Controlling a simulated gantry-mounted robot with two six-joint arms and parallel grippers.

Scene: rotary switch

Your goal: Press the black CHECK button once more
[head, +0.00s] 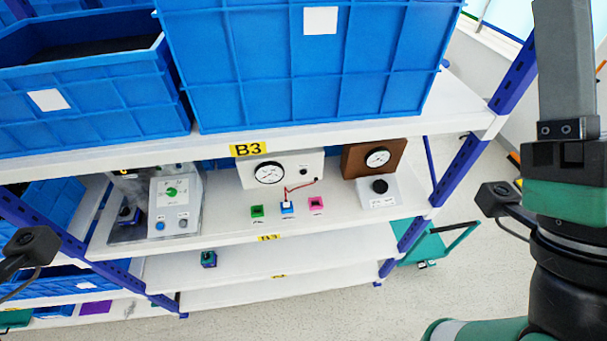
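A round black button or knob (380,186) sits on a small white sloped box (379,196) at the right end of the shelf. The box has a small label too fine to read, so I cannot confirm that this is CHECK. A brown box (360,163) with a round dial (377,157) stands behind it. A white panel (308,164) left of that has a dial (269,173) and a smaller black button or knob (303,172). My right arm shows at the right edge and a dark part of my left arm at the left edge, both apart from the boxes. Neither gripper's fingers are visible.
Green (257,211), blue (287,208) and pink (316,204) blocks sit in front of the panel; a red lead reaches the blue one. A grey device (175,203) stands left. Large blue bins (310,70) fill the shelf above, and blue posts (460,165) flank the right side.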

